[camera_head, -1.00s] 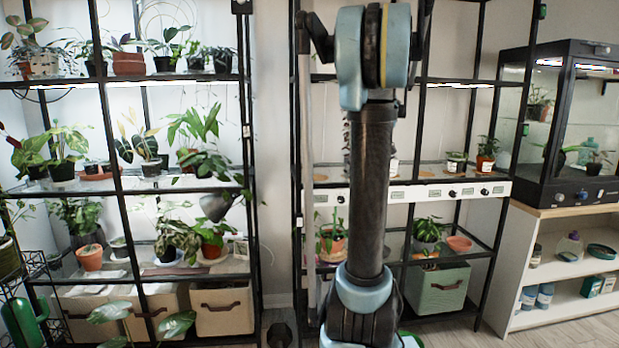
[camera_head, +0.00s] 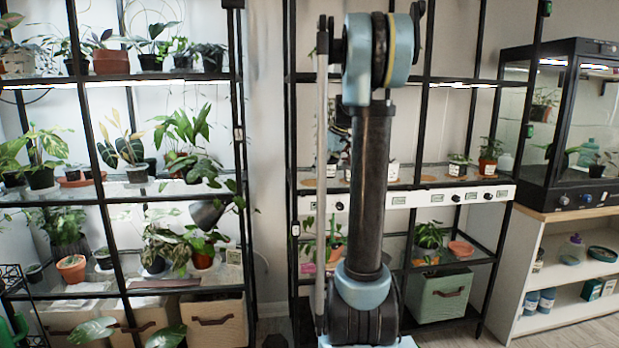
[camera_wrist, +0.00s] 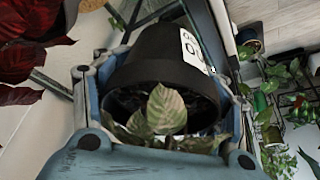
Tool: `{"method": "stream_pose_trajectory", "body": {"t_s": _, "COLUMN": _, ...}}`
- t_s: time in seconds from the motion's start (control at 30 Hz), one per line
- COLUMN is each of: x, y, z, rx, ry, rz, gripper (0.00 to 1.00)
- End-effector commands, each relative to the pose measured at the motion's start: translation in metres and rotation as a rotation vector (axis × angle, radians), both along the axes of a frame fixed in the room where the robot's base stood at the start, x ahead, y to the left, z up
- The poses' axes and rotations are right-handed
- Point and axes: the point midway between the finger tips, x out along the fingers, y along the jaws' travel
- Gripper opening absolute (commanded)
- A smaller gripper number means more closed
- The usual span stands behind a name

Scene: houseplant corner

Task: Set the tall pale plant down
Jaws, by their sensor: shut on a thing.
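The plant with pale green, pink-tinged leaves (camera_wrist: 165,108) shows in the wrist view. It grows in a black pot (camera_wrist: 150,62) with a white label. My gripper (camera_wrist: 160,82) is shut on this black pot, with a blue finger on each side of it. The leaves hang in front of the wrist camera, over the pot's mouth. In the head view my arm stands in front of the middle rack, and my gripper and the held plant cannot be made out behind it. What lies under the pot is hidden.
A black rack (camera_head: 239,200) with potted plants stands at the left. The middle rack (camera_head: 290,150) holds a few small pots, a terracotta saucer (camera_head: 461,248) and a green bin (camera_head: 438,296). A glass cabinet (camera_head: 568,120) stands at the right. Dark red leaves (camera_wrist: 30,40) hang close to my gripper.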

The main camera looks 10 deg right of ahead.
Motion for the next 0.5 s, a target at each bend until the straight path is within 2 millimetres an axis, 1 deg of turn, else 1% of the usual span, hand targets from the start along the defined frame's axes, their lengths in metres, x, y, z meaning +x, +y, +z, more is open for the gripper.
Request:
{"method": "stream_pose_trajectory", "body": {"t_s": 0.03, "x": 0.009, "y": 0.010, "z": 0.000, "rx": 0.001, "ry": -0.001, "rz": 0.003, "gripper": 0.36}}
{"method": "stream_pose_trajectory", "body": {"t_s": 0.2, "x": 0.032, "y": 0.034, "z": 0.000, "rx": 0.000, "ry": 0.001, "rz": 0.004, "gripper": 0.36}}
{"method": "stream_pose_trajectory", "body": {"t_s": 0.33, "x": 0.044, "y": 0.045, "z": 0.000, "rx": -0.001, "ry": -0.001, "rz": 0.002, "gripper": 0.36}}
{"method": "stream_pose_trajectory", "body": {"t_s": 0.5, "x": 0.049, "y": 0.050, "z": -0.002, "rx": 0.000, "ry": 0.000, "rz": -0.001, "gripper": 0.36}}
